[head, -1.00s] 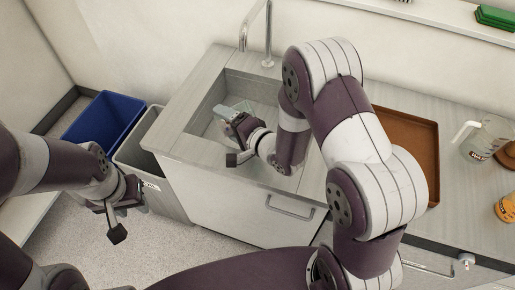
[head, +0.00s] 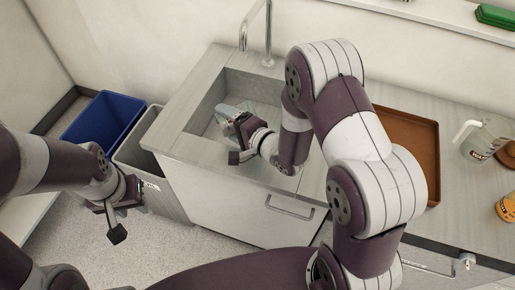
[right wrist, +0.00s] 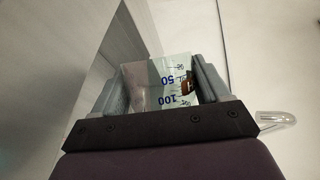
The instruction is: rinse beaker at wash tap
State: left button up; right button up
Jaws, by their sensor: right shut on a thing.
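The clear glass beaker (head: 229,111) is held by my right gripper (head: 236,117) over the sink basin in the head view. In the right wrist view the beaker (right wrist: 165,87) sits between the two grey fingers, with printed marks 50 and 100 appearing upside down. My right gripper (right wrist: 165,90) is shut on it. The wash tap (head: 268,35) stands behind the basin, its spout end above and behind the beaker; I see no water stream. My left gripper (head: 120,205) hangs in front of the bins, away from the sink; its fingers are too unclear to read.
The sink basin (head: 212,100) is set in a grey counter. A blue bin (head: 105,125) and a grey bin (head: 135,150) stand left of it. My right arm hides part of the basin.

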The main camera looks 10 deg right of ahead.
jog(key=shift+s+r, duration=0.1)
jog(key=shift+s, duration=0.1)
jog(key=shift+w, duration=0.25)
jog(key=shift+s+d+m, duration=0.1)
jog(key=shift+s+m, duration=0.15)
jog(key=shift+m, duration=0.05)
jog(key=shift+w+f+y, duration=0.2)
jog(key=shift+w+y, duration=0.05)
jog(key=shift+y, duration=0.05)
jog(key=shift+s+d+b, duration=0.1)
jog(key=shift+s+b, duration=0.1)
jog(key=shift+b, duration=0.1)
